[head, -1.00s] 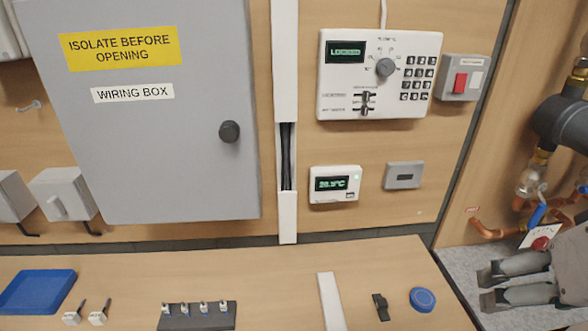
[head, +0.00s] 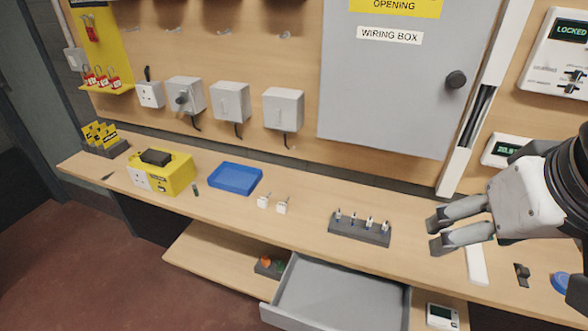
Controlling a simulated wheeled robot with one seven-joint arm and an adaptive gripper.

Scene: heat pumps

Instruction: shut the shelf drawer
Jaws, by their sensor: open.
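The shelf drawer (head: 338,296) is a grey, shallow drawer under the worktop in the head view. It is pulled out from the lower shelf, and its inside looks empty where it shows. Its right and lower parts run to the bottom of the picture. My gripper (head: 434,232) is at the right, above the worktop, with two grey fingers apart and nothing between them. It is above and to the right of the drawer, not touching it.
The worktop (head: 312,232) overhangs the drawer. On it stand a dark rack (head: 360,229) of small parts, a blue tray (head: 235,178) and a yellow box (head: 162,174). A lower shelf (head: 215,255) extends left of the drawer. Open floor (head: 90,250) lies at the left.

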